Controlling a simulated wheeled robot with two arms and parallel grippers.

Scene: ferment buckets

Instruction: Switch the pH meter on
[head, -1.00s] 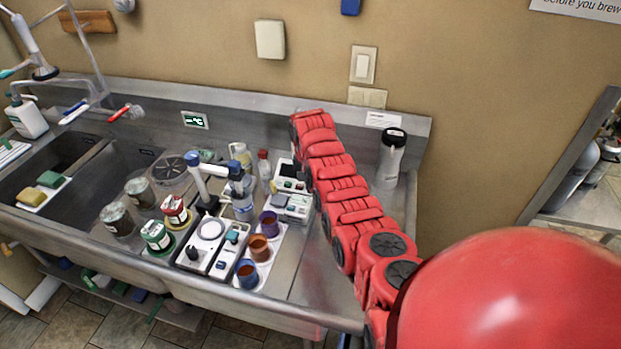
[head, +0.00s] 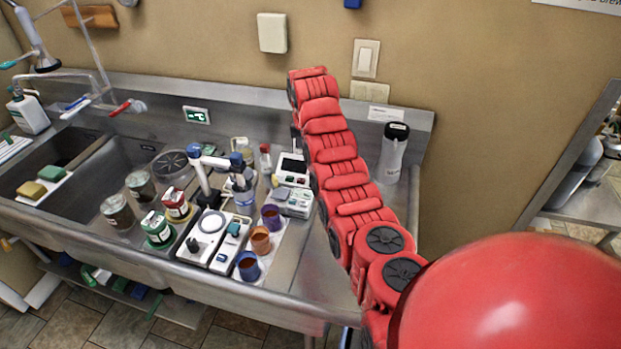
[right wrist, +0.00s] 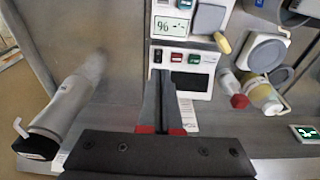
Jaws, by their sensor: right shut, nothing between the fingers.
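A white instrument with a blank dark screen (head: 293,166) and red and green buttons below the screen stands near the back of the steel counter. I take it for the pH meter, but no label is readable. It also shows in the right wrist view (right wrist: 203,82), with its red and green buttons on the upper side of the screen. My right gripper (right wrist: 163,74) is shut and empty. Its tips overlap the left edge of this instrument in the right wrist view; I cannot tell the height gap. In the head view my red right arm hides the gripper. My left gripper is not in view.
A grey-white flask with a black lid (head: 393,152) stands to the right of my arm. Bottles, colored cups and an electrode stand (head: 203,178) crowd the left side. Counter right of my arm is mostly bare.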

